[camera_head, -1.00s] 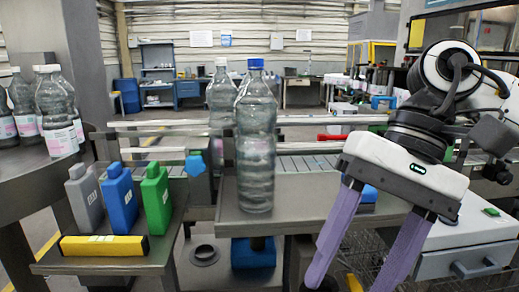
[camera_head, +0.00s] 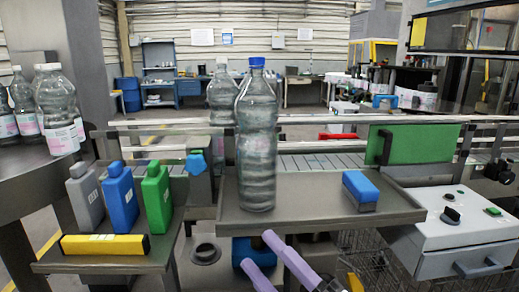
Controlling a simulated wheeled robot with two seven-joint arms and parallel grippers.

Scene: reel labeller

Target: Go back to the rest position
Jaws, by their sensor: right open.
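My right gripper (camera_head: 276,262) shows at the bottom middle as two purple fingers, spread apart with nothing between them. It is below and in front of the grey tray table (camera_head: 310,200). A clear bottle with a blue cap (camera_head: 256,145) stands upright on that table, apart from the fingers. A blue block with a dark base (camera_head: 360,190) lies on the table's right part. The rest of my right arm is out of the picture. My left gripper is not in view.
A side table holds a grey bottle (camera_head: 87,197), a blue bottle (camera_head: 119,196), a green bottle (camera_head: 157,198) and a yellow bar (camera_head: 105,245). Labelled bottles (camera_head: 58,110) stand at left. A control box (camera_head: 465,230) is at right. A conveyor (camera_head: 320,162) runs behind.

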